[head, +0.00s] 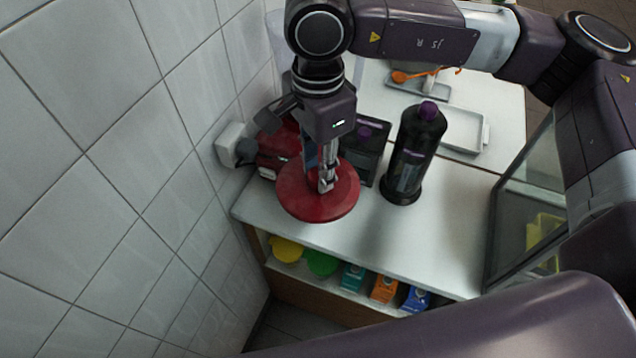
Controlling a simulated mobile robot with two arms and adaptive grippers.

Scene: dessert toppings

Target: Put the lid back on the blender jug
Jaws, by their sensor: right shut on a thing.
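A round red lid (300,200), a wide flat disc, shows left of the counter's middle. My right gripper (326,186) points down over it and is shut at its centre, on what seems to be its grip; the fingers hide that part. The lid looks nearly level. The blender jug cannot be made out; anything under the lid is hidden by it, so I cannot tell whether the lid rests on something. A red appliance (278,146) stands behind the lid by the wall, partly covered by my arm. My left gripper is not in view.
A tall black bottle with a purple cap (412,160) stands right of the lid. A black box with a purple knob (368,150) is just behind. White trays (470,132) lie farther back. A glass-sided case (520,215) bounds the right. The front counter (420,240) is clear.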

